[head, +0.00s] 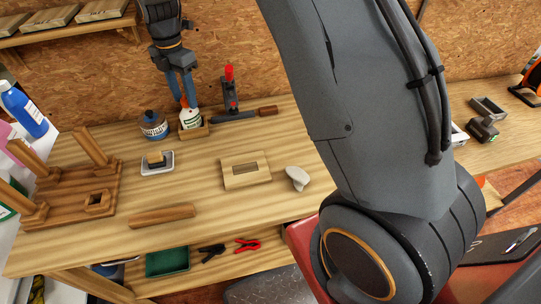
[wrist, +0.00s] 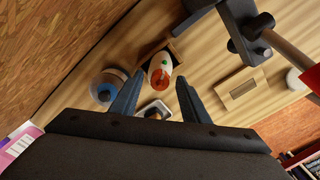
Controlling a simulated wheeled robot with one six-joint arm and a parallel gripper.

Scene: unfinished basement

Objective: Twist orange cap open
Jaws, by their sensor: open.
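A white bottle (head: 190,120) with a green label stands in a small wooden holder (head: 194,133) at the back of the workbench. My gripper (head: 184,104) points down, open, above the bottle. In the wrist view its two blue-grey fingers (wrist: 159,76) lie on either side of the bottle top, with gaps. I cannot tell how high the fingertips are above the cap.
A red-handled clamp (head: 229,90) stands close right. A small metal tray (head: 157,163) and a wooden block with a slot (head: 245,170) lie in front. Bare bench lies between them.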

